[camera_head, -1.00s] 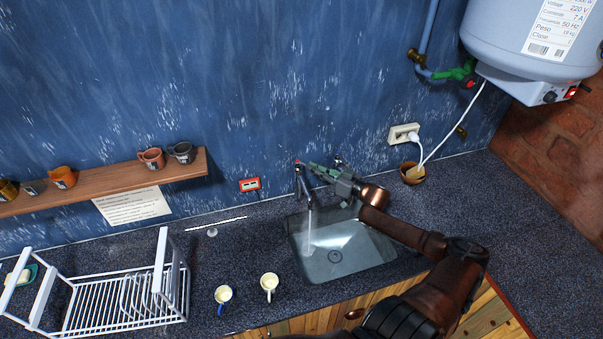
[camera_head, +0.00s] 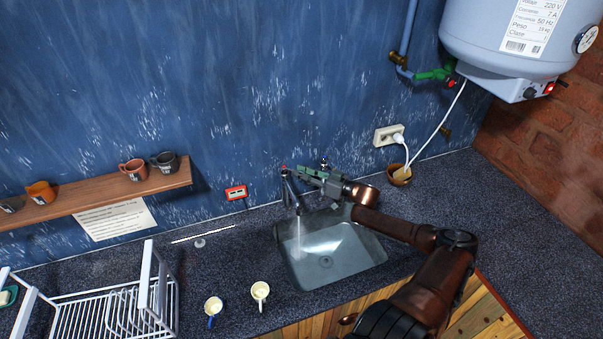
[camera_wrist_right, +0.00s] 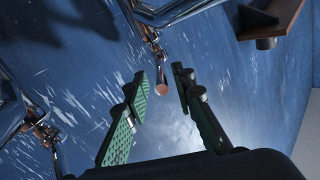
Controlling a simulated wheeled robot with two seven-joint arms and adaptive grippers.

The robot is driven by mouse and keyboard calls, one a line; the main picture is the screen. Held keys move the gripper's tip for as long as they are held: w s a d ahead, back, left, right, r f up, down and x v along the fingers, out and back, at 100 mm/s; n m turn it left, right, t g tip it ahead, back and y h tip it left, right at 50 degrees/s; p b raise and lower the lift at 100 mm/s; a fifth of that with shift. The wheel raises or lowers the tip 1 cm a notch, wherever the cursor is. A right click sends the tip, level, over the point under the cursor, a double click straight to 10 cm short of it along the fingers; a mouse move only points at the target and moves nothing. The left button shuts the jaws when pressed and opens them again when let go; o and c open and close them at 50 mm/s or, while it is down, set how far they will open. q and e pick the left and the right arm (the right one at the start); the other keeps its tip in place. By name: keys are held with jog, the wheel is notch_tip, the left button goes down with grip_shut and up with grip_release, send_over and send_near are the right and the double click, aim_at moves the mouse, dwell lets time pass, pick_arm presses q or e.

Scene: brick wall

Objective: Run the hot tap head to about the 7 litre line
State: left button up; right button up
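The tap (camera_head: 290,190) stands behind the sink (camera_head: 345,262), with a red mark at its left top. A stream of water (camera_head: 299,228) falls from its spout into the sink. My right gripper (camera_head: 312,174) is beside the tap's top, reaching in from the right. In the right wrist view its green fingers (camera_wrist_right: 158,78) are apart, with a copper-coloured round end (camera_wrist_right: 161,89) of a chrome part showing between the tips. I cannot tell whether they touch it. The water heater (camera_head: 515,35) hangs at the upper right with a round dial (camera_head: 586,40). No litre line is readable. My left gripper is not in view.
Two cups (camera_head: 260,292) stand on the counter left of the sink, near a white dish rack (camera_head: 110,305). A shelf (camera_head: 110,195) with mugs is on the wall. A socket (camera_head: 388,135) and a small brown bowl (camera_head: 400,176) are right of the tap.

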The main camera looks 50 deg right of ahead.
jog(key=v, duration=1.2)
dwell(0.3)
